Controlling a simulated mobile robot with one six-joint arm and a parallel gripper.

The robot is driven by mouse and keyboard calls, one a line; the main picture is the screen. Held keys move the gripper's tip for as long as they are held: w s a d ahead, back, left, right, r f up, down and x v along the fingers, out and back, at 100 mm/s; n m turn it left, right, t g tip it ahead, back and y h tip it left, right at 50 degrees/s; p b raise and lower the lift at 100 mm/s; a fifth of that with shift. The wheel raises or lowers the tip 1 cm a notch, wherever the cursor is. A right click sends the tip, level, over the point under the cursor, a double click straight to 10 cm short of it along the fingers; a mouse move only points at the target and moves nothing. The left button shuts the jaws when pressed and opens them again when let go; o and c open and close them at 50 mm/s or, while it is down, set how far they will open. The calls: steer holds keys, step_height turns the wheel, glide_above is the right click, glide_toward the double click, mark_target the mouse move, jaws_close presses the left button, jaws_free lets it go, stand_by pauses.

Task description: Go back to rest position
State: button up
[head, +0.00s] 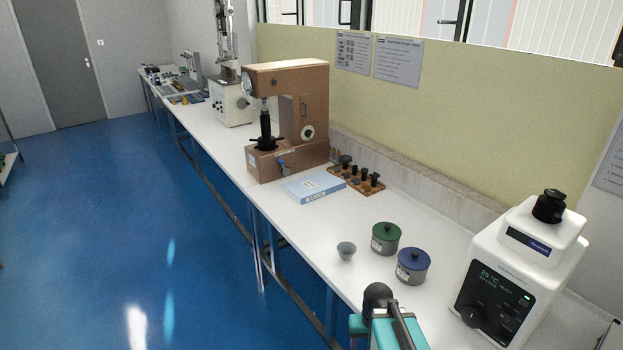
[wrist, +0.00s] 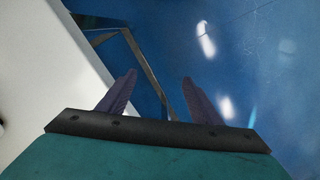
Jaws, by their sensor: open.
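My gripper (wrist: 160,88) shows in the wrist view with its two dark fingers spread apart and nothing between them. It is over the bench's front edge, with the blue floor and the metal bench frame below. In the head view, part of my teal and dark arm shows at the bottom, by the front edge of the white bench (head: 220,152); the fingers cannot be made out there.
A brown hardness tester (head: 290,115), a blue box (head: 314,187) and a wooden holder (head: 345,177) are farther back. Floor at left is clear.

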steer(key=s+f+g+b, duration=0.1)
steer(key=s+f+b, duration=0.6)
steer(key=f, duration=0.6)
steer(key=s+f+g+b, duration=0.2)
steer(key=s+f+b, duration=0.6)
steer(key=f, duration=0.6)
steer(key=s+f+g+b, duration=0.2)
steer(key=s+f+b, duration=0.5)
steer(key=s+f, duration=0.3)
step_height(320, 180, down, 4)
steer(key=shift+s+f+b, duration=0.1)
steer(key=shift+s+b, duration=0.15)
steer(key=shift+b, duration=0.1)
